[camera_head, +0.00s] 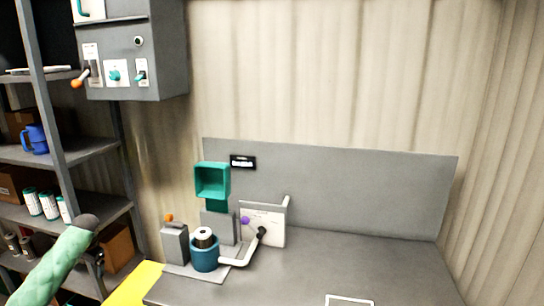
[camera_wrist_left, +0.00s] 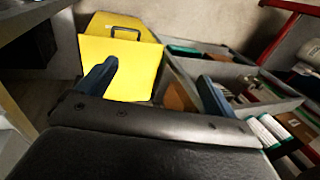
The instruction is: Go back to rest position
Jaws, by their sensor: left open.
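My left arm comes in from the left in the head view, in a green sleeve with a dark end. My left gripper (camera_head: 98,260) is small and partly hidden there, in front of the shelf rack. In the left wrist view my left gripper (camera_wrist_left: 155,86) shows two blue fingers spread apart with nothing held between them. Beyond the fingers is a yellow panel or box (camera_wrist_left: 135,72) with a black handle. My right gripper is in neither view.
A grey bench (camera_head: 350,265) holds a blue pot (camera_head: 205,256) and a teal box-shaped fixture (camera_head: 212,180). A shelf rack (camera_head: 62,150) with white cans (camera_head: 48,205) stands at left beneath a grey control box (camera_head: 165,50). The bench's right side is mostly clear.

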